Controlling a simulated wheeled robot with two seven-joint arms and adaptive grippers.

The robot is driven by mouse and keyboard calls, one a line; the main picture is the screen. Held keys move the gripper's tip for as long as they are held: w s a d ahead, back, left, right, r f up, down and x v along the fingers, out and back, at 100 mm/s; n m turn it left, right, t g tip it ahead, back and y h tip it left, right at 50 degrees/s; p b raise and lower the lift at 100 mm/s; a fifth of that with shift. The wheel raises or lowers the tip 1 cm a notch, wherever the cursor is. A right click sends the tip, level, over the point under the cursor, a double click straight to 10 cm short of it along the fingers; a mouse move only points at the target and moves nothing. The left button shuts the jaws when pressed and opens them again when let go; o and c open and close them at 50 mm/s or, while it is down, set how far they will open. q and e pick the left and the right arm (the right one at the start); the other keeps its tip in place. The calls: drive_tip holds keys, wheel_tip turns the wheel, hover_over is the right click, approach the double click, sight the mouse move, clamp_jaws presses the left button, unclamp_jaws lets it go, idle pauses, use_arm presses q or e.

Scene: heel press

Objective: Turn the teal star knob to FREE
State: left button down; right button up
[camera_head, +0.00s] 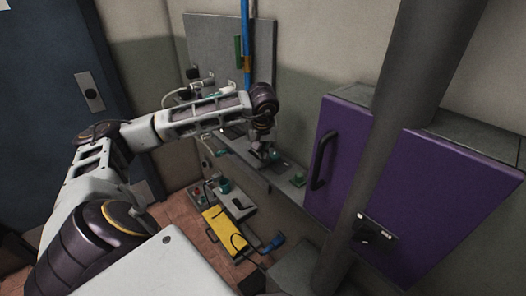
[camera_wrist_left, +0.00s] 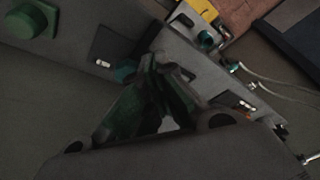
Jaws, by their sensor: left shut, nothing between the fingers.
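A grey ledge panel (camera_head: 235,146) runs along the wall, below and around my left gripper (camera_head: 260,150). A small teal knob (camera_head: 273,155) shows right beside the fingertips. In the left wrist view this teal knob (camera_wrist_left: 125,70) is partly hidden behind the dark fingers of my left gripper (camera_wrist_left: 160,65), which are shut and hold nothing. I cannot tell whether the fingers touch it, nor which way it points. A green block-like knob (camera_head: 298,179) stands farther right on the ledge; it also shows in the left wrist view (camera_wrist_left: 30,20). My right gripper is out of view.
A purple cabinet (camera_head: 430,195) with a black handle (camera_head: 323,160) stands to the right. Below the ledge are a yellow case (camera_head: 224,232), another teal knob (camera_head: 223,185) on a grey box, and a blue connector (camera_head: 272,243). A blue pipe (camera_head: 246,45) runs up the wall.

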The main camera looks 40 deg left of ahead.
sight(264, 166)
use_arm(q)
drive_tip(key=shift+w+p+v, duration=0.2)
drive_tip(key=shift+p+v, duration=0.2)
drive_tip(key=shift+v, duration=0.5)
drive_tip(key=v, duration=0.1)
drive_tip(key=p+v, duration=0.1)
drive_tip(key=v, duration=0.1)
drive_tip(key=shift+w+d, duration=0.2)
drive_tip(key=shift+w, duration=0.05)
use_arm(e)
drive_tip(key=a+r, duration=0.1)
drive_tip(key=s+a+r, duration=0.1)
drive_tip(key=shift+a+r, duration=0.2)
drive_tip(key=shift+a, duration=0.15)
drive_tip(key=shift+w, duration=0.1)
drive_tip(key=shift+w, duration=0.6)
use_arm(q)
drive_tip(key=shift+f, duration=0.1)
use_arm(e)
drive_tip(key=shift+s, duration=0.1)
